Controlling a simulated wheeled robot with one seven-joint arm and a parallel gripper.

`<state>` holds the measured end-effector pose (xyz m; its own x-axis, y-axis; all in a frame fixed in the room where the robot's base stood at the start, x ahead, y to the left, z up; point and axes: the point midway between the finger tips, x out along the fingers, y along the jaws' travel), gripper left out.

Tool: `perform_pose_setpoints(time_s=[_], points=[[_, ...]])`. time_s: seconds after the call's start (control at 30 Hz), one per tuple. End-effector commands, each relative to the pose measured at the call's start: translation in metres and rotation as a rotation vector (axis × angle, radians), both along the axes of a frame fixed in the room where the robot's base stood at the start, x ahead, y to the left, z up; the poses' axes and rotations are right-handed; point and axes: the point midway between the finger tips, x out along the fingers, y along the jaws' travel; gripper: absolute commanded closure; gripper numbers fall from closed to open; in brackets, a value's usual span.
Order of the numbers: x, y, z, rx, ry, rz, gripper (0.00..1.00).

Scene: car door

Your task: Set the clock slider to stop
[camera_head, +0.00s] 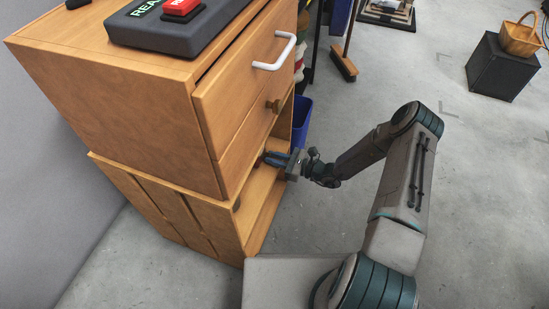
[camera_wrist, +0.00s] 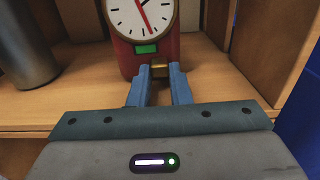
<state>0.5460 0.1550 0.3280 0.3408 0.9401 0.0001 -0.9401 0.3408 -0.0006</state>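The clock (camera_wrist: 122,48) stands on a wooden shelf in the wrist view; it has a red body and a white dial with a red hand, and its top is cut off. A green panel (camera_wrist: 146,48) is on its front below the dial. A small brass-coloured block, which looks like the slider (camera_wrist: 159,70), is just below and right of the panel. My gripper (camera_wrist: 160,72) has its two blue fingers either side of this block, a narrow gap apart. I cannot tell whether they touch it. In the head view my gripper (camera_head: 268,159) reaches into the cabinet opening; the clock is hidden there.
The wooden cabinet (camera_head: 110,85) has a drawer with a white handle (camera_head: 276,52) above the opening. A dark cylinder (camera_wrist: 25,50) stands on the shelf left of the clock. A blue bin (camera_head: 302,118) is beside the cabinet. The floor at right is mostly clear.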

Motion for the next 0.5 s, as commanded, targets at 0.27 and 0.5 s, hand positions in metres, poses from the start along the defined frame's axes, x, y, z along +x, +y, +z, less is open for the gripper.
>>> perform_pose_setpoints(time_s=[0.27, 0.5], points=[[-0.016, 0.005, 0.002, 0.001, 0.005, -0.001, 1.00], [-0.025, 0.008, -0.001, -0.001, 0.001, -0.001, 1.00]])
